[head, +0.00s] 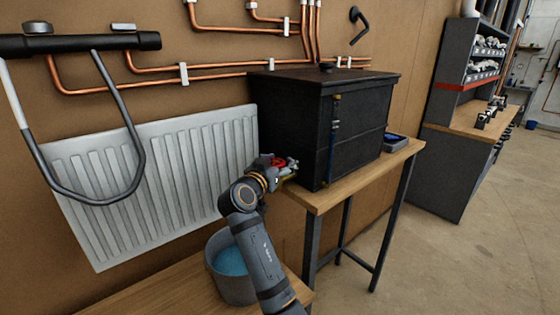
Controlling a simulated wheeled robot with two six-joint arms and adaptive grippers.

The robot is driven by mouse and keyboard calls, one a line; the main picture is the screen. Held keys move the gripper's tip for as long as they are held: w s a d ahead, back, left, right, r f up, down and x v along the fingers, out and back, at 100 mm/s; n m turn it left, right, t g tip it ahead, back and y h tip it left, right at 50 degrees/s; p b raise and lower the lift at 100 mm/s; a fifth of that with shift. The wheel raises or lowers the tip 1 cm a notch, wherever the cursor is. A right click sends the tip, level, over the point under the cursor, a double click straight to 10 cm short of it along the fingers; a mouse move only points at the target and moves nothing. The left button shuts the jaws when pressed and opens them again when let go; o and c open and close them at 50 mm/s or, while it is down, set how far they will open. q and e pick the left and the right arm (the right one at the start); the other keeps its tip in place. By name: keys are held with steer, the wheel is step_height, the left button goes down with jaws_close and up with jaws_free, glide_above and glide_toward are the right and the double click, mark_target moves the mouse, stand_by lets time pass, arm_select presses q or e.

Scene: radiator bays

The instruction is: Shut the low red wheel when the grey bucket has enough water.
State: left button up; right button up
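The grey bucket (235,289) stands on the low wooden bench at the bottom middle, with blue water (231,261) in it. The water surface is well below the rim on the visible side. My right arm passes in front of the bucket and hides its right part. The low red wheel (279,162) shows at the lower right end of the white radiator, beside the black cabinet. My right gripper (286,170) is right at the wheel, overlapping it in the view. Its fingers are too small and covered to tell whether they grip it. My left gripper is not in view.
The white radiator (150,170) hangs on the brown wall, with copper pipes (130,90) above. A black cabinet (300,125) stands on a wooden table (330,190) close to my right gripper's right. A dark hose loop (128,110) hangs at left. Floor at right is clear.

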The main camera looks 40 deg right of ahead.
step_height(320, 180, up, 10)
steer(key=shift+r, duration=0.1)
stand_by(0.5)
stand_by(0.5)
